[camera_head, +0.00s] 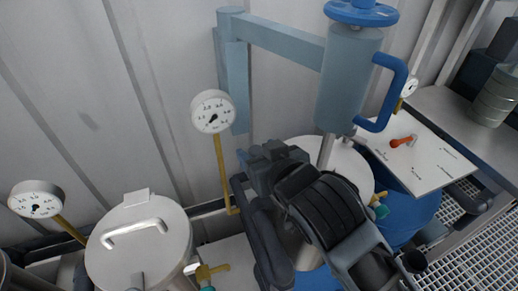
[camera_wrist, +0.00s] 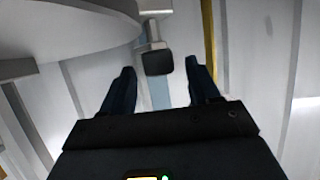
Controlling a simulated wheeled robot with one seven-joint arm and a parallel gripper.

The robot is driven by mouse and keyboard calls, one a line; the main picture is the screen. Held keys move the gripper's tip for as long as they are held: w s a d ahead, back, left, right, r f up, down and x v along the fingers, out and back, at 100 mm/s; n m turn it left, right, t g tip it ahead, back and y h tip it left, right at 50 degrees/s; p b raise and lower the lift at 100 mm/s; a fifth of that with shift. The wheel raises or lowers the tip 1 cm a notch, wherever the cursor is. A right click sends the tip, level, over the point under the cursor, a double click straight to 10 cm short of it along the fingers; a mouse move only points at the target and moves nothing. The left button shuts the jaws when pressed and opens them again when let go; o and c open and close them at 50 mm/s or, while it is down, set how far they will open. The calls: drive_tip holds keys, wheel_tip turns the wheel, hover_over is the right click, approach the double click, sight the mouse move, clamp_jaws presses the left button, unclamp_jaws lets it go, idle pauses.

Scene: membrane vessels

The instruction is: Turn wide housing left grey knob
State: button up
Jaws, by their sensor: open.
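A dark grey block-like knob (camera_wrist: 157,61) shows in the wrist view on a short light stem under a pale rounded body (camera_wrist: 70,30). I cannot tell for certain that this body is the wide housing. My gripper (camera_wrist: 160,66) is open, with one dark finger on each side of the knob. Gaps show between the knob and both fingers, and the jaws hold nothing. In the head view my dark arm and gripper cover the middle, and I cannot make out this knob there.
A blue-grey cylinder (camera_head: 347,85) with a blue handle (camera_head: 397,80) stands above my arm. A gauge (camera_head: 212,112) on a yellow pipe (camera_head: 224,170) is close to the left. A lidded vessel (camera_head: 140,245) stands lower left.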

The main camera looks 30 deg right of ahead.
drive_tip(key=shift+w+f, duration=0.1)
drive_tip(key=shift+w, duration=0.1)
drive_tip(key=c, duration=1)
